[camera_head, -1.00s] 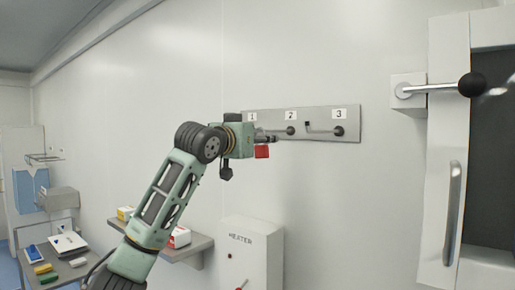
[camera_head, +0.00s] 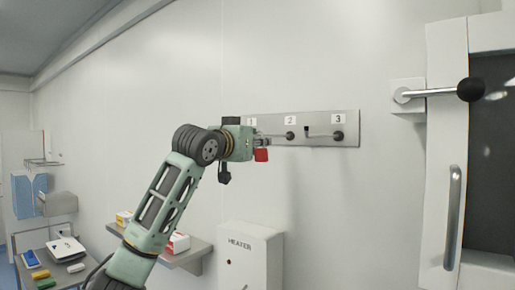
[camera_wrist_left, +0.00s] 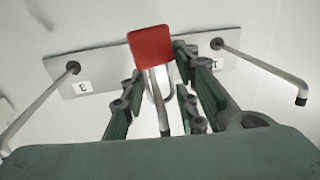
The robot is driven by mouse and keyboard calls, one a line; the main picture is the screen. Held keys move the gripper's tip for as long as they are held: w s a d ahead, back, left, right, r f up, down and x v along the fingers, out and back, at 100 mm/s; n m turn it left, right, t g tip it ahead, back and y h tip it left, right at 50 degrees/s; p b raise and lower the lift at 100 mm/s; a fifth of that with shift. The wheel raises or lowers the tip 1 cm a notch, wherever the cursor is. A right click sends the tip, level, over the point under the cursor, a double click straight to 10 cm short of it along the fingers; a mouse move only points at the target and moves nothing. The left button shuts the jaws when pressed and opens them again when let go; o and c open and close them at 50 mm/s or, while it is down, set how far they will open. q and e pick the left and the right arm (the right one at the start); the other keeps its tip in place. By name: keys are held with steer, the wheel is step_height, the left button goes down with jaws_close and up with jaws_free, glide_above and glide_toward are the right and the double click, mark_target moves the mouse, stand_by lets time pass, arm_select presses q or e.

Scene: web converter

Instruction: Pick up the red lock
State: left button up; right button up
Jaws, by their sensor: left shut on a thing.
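The red lock (camera_head: 261,155) is at the left part of the wall-mounted hook plate (camera_head: 352,130) in the head view. My left gripper (camera_head: 262,142) is shut on it, in front of the plate. In the left wrist view the red lock body (camera_wrist_left: 151,46) shows at top centre with a grey metal loop below it, between the fingers of my left gripper (camera_wrist_left: 160,90). The plate (camera_wrist_left: 107,66) is behind it, with labels 1 and 3 upside down. I cannot tell whether the loop still surrounds a hook. My right gripper is out of view.
Hooks (camera_head: 290,135) stick out from the plate. A heater box (camera_head: 250,262) and a shelf with small boxes (camera_head: 178,242) are below. A large cabinet with a lever (camera_head: 430,92) stands at right. The wall between is bare.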

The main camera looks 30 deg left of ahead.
arm_select(q)
steer(key=s+r+b, duration=0.1)
steer(key=s+r, duration=0.1)
steer(key=s, duration=0.2)
steer(key=s+r+b, duration=0.2)
steer(key=s, duration=0.2)
steer(key=s+d+r+b, duration=0.1)
steer(key=s+r+b, duration=0.1)
steer(key=s+r, duration=0.1)
steer(key=shift+s, duration=0.7)
jaws_close()
steer(key=shift+s+r+b, duration=0.3)
steer(key=shift+s+r, duration=0.05)
steer(key=shift+s, duration=0.3)
steer(key=shift+w+d, duration=0.1)
steer(key=shift+d, duration=0.05)
